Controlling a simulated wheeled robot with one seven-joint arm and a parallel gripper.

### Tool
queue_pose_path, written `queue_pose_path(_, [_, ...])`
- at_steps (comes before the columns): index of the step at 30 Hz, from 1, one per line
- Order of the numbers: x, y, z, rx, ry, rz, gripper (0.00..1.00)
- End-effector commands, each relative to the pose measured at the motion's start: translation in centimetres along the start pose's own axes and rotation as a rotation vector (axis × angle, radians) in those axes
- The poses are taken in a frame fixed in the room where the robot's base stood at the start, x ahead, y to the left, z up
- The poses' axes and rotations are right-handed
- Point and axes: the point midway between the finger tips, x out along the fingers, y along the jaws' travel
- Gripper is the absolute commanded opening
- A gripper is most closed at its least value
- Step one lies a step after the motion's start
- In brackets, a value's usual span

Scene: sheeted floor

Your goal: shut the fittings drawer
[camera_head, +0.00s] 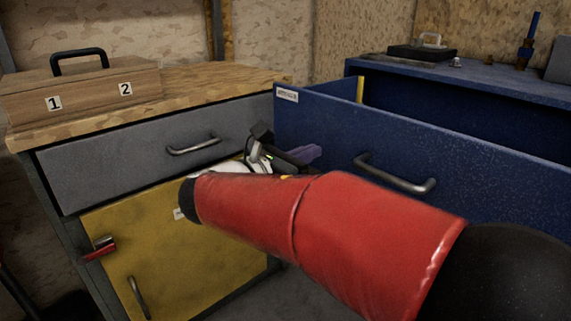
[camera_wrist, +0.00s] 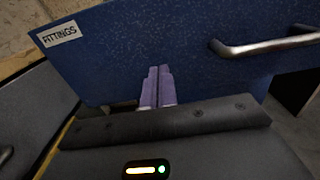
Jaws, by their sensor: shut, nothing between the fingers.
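The fittings drawer (camera_head: 330,125) is blue and stands pulled out of the blue cabinet on the right. Its front also fills much of the wrist view (camera_wrist: 190,50), with a white FITTINGS label (camera_wrist: 60,34) at the upper left. The drawer's metal handle (camera_head: 397,175) also shows in the wrist view (camera_wrist: 265,45), right of my fingers. My gripper (camera_head: 312,152) is shut and empty, its purple fingers together and pointing at the drawer front. In the wrist view the fingertips (camera_wrist: 158,70) overlap the front between label and handle. I cannot tell whether they touch it.
A grey drawer (camera_head: 150,150) and a yellow door (camera_head: 160,250) with a red latch (camera_head: 100,248) are in the left cabinet. A wooden box (camera_head: 85,92) marked 1 and 2 sits on top. A black case (camera_head: 422,53) lies on the blue cabinet top.

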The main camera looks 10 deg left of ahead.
Motion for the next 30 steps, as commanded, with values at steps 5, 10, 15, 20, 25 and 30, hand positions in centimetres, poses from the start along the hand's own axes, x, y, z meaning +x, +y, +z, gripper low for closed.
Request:
queue_pose_path(5, [2.8, -0.1, 0.0, 0.002, 0.000, -0.002, 0.00])
queue_pose_path(10, [4.0, 0.0, 0.0, 0.002, 0.000, 0.000, 0.00])
queue_pose_path(15, [4.2, 0.0, 0.1, 0.001, 0.000, 0.000, 0.00])
queue_pose_path(20, [4.2, 0.0, 0.1, 0.001, 0.000, 0.000, 0.00])
queue_pose_path(25, [4.4, 0.0, 0.1, 0.001, 0.000, -0.001, 0.00])
queue_pose_path(30, [5.6, -0.1, 0.2, 0.000, -0.001, -0.002, 0.00])
